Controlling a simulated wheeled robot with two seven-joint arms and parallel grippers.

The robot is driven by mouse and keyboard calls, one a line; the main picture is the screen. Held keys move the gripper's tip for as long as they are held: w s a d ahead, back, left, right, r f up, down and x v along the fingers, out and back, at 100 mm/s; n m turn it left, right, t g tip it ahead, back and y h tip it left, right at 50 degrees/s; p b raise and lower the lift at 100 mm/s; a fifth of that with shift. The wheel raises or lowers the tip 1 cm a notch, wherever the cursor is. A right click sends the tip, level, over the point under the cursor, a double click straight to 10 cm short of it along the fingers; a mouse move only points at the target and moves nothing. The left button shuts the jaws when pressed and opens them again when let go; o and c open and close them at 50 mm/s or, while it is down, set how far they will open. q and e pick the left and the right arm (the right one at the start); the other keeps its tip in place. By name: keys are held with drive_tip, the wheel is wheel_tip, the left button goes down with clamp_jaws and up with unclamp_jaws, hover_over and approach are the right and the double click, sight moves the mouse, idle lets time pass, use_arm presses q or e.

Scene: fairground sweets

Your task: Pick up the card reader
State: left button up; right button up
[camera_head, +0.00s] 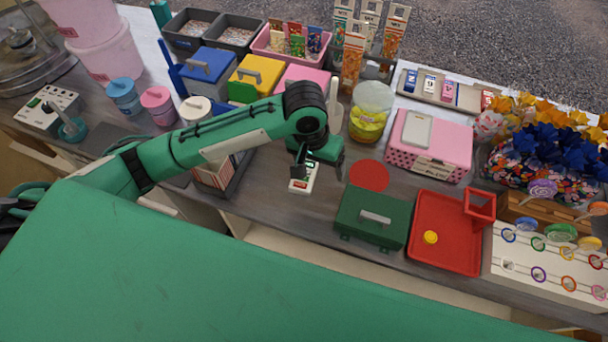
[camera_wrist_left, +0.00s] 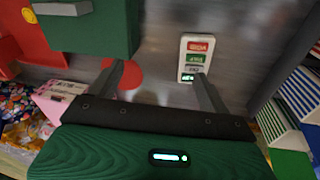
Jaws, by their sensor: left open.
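The card reader (camera_head: 303,177) is a small white device with a red key and a green key, lying on the grey counter. In the left wrist view the card reader (camera_wrist_left: 195,58) lies just beyond the tip of the right-hand finger, not between the fingers. My left gripper (camera_head: 320,172) points down over the counter near the card reader and hides part of it in the head view. In the left wrist view the left gripper (camera_wrist_left: 160,72) is open with nothing between its fingers. My right gripper is not in view.
A red disc (camera_head: 369,175) lies right of the gripper. A rack of striped packets (camera_head: 212,178) stands to the left. A pink box (camera_head: 441,137) stands behind.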

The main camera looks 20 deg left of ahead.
use_arm(q)
drive_tip(key=w+a+r+n+y, duration=0.2)
drive_tip(key=w+a+r, duration=0.1)
drive_tip(key=a, duration=0.2)
drive_tip(key=p, duration=0.1)
approach(314, 166)
drive_tip(key=shift+g, duration=0.3)
drive_tip(key=s+f, duration=0.1)
drive_tip(key=s+a+f, duration=0.2)
drive_tip(key=shift+f, duration=0.3)
wheel_tip(314, 166, down, 5)
drive_tip(key=shift+s+f+p, duration=0.1)
drive_tip(key=shift+p, duration=0.95)
drive_tip(key=c, duration=1.2)
drive_tip(key=shift+o, duration=0.2)
